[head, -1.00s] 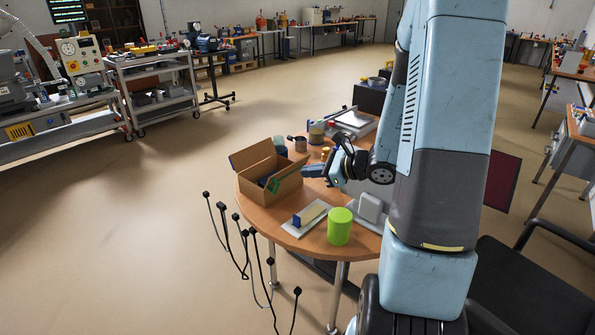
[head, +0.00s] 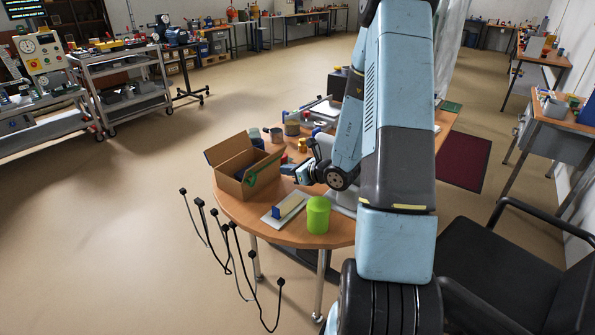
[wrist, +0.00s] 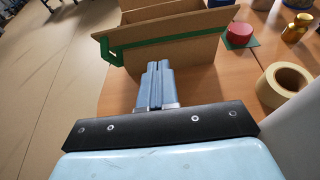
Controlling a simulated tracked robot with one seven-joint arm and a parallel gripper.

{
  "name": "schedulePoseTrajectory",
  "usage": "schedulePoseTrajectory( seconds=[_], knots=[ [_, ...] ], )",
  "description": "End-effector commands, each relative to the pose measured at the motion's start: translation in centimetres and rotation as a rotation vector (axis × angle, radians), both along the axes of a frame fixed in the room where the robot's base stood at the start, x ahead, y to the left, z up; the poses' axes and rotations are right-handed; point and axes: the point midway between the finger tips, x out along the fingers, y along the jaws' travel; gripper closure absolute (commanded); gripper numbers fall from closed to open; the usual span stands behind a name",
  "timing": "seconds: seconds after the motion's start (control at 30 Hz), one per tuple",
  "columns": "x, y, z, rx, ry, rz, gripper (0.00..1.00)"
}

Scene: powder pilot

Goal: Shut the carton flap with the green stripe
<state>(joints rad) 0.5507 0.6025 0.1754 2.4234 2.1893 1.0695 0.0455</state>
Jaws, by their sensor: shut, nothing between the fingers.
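The open brown carton (head: 232,187) stands on the left part of the round-ended wooden table. Its flap with the green stripe (head: 264,172) is on the side facing my gripper and sticks outward, not shut; in the wrist view this flap (wrist: 170,52) spans the top, with green along its edge. Another flap stands up at the carton's far left. My gripper (head: 291,172) is just right of the flap. In the wrist view its blue-grey fingers (wrist: 155,68) are together and empty, with tips close below the flap; whether they touch it I cannot tell.
A green cylinder (head: 318,216) and a plate with a blue-edged block (head: 287,209) stand in front of my gripper. A tape roll (wrist: 284,84), a red knob (wrist: 239,34) and a brass weight (wrist: 297,27) lie to the right in the wrist view. Cables hang beside the table's left edge.

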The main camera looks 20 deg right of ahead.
Motion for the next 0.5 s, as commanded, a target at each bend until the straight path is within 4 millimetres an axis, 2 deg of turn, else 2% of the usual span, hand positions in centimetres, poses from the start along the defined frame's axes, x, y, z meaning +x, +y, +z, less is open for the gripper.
schedulePoseTrajectory(
  seconds=[0.13, 0.3, 0.5],
  knots=[
    [2.1, 1.3, -0.9, 0.001, 0.000, 0.003, 1.00],
    [4.0, 2.3, 0.2, -0.001, -0.003, 0.002, 1.00],
    [5.1, 2.9, 0.8, 0.000, -0.002, 0.001, 1.00]
  ],
)
